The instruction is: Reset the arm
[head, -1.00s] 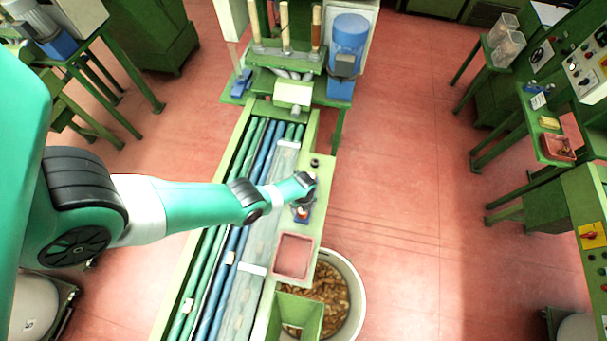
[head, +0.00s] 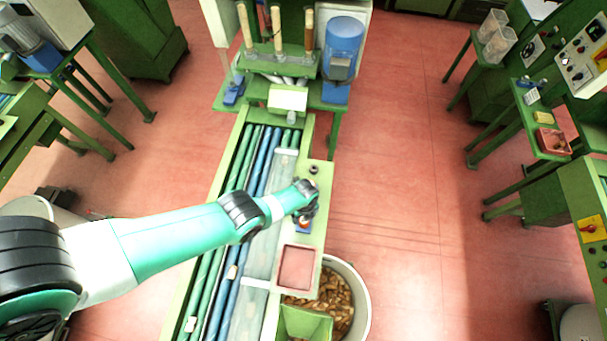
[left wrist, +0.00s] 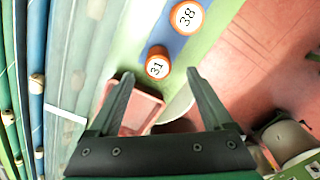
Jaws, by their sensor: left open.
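My left gripper (head: 308,212) hangs over the narrow green ledge at the right side of the conveyor. In the left wrist view its two fingers (left wrist: 159,76) are spread apart with nothing between them. Two round orange-rimmed pieces with white faces stand beyond the fingertips: one marked 31 (left wrist: 158,66) and one marked 38 (left wrist: 186,17). The 38 piece is on a blue pad (left wrist: 172,42). In the head view the gripper mostly hides these pieces. My right gripper is in neither view.
A red square tray (head: 297,267) lies on the ledge below the gripper. A white-rimmed bin of corks (head: 340,300) stands beside it. Green and blue conveyor lanes (head: 232,250) run under my arm. A machine with a blue motor (head: 343,48) stands at the far end. Red floor is open to the right.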

